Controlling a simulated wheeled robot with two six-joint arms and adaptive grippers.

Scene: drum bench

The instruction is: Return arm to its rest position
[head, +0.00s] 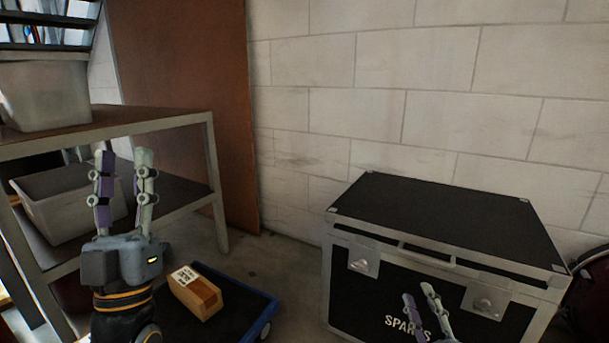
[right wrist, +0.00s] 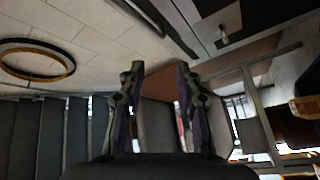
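My left gripper (head: 124,156) is raised in the head view, fingers pointing up and apart, with nothing between them. It appears in front of the metal shelf at the left. My right gripper (head: 418,292) shows only its fingers at the bottom edge, in front of the black case. In the right wrist view, the fingers of my right gripper (right wrist: 159,70) stand apart with nothing held between them. Most of my right arm is out of view.
A black case (head: 440,222) with metal edges, marked "SPARES", stands by the block wall. A metal shelf (head: 175,118) holds a grey bin (head: 48,92) and a second bin (head: 65,215) below. A cardboard box (head: 196,292) lies on a dark, blue-edged platform (head: 245,308).

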